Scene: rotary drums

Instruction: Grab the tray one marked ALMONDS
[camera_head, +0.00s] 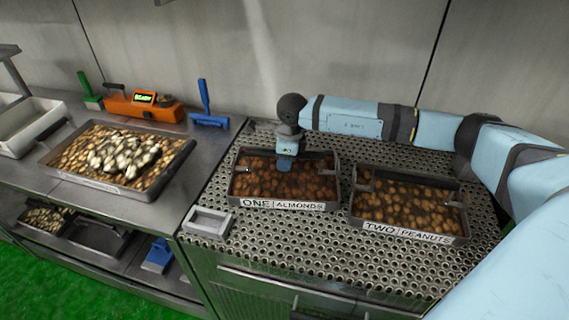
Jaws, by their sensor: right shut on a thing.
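Tray one (282,205), a dark metal tray labelled ONE | ALMONDS and filled with brown nuts, sits on the perforated metal worktop. My right arm reaches in from the right behind the trays. My right gripper (287,163) points down at the far side of tray one and is shut on it. The fingertips are small and partly hidden, so the exact grip point is unclear. The tray looks level. My left gripper is not in view.
Tray two (408,234), labelled TWO | PEANUTS, stands just right of tray one. An empty grey frame (208,222) lies to the left. A larger tray (120,185), an orange scale (144,108) and a blue tool (208,120) stand on the left counter.

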